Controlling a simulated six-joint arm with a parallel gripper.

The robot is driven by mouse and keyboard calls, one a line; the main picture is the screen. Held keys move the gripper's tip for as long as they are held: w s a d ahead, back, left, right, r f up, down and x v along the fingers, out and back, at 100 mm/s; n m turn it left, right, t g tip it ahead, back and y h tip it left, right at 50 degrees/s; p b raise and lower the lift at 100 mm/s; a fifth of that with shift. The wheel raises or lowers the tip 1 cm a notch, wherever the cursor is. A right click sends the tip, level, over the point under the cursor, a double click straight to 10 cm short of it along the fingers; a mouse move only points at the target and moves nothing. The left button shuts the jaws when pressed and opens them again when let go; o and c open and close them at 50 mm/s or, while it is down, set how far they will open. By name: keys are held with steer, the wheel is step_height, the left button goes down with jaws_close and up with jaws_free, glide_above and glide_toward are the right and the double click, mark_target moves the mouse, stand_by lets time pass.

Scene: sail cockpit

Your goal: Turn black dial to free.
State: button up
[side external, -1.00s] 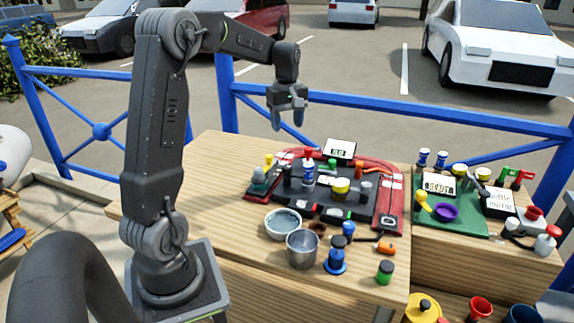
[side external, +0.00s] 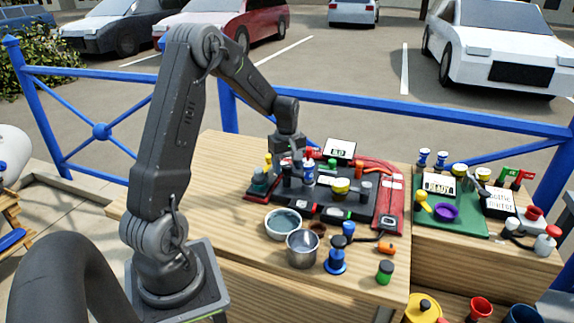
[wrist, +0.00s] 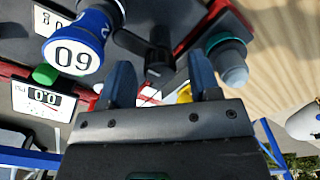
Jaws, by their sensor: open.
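A black dial (wrist: 158,58) with an upright knob stands on the dark panel in the wrist view, between and just beyond my two blue fingertips. A dark upright post at the panel's left end in the side view (side external: 287,177) appears to be the same dial. My gripper (wrist: 162,82) is open and empty, with a finger on each side of the dial's line. In the side view my gripper (side external: 287,158) is low over the panel's left part, its fingertips partly hidden. I cannot read the dial's marks or tell whether a finger touches it.
A green button (wrist: 45,74) is further left. Bowls (side external: 283,222) stand in front of the panel; the table's left side is clear.

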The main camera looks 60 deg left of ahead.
steer(key=shift+c, duration=0.3)
steer(key=c, duration=0.9)
steer(key=shift+o, duration=0.2)
steer(key=shift+m, duration=0.3)
steer(key=m, duration=1.1)
steer(key=shift+m, duration=0.3)
steer(key=o, duration=0.9)
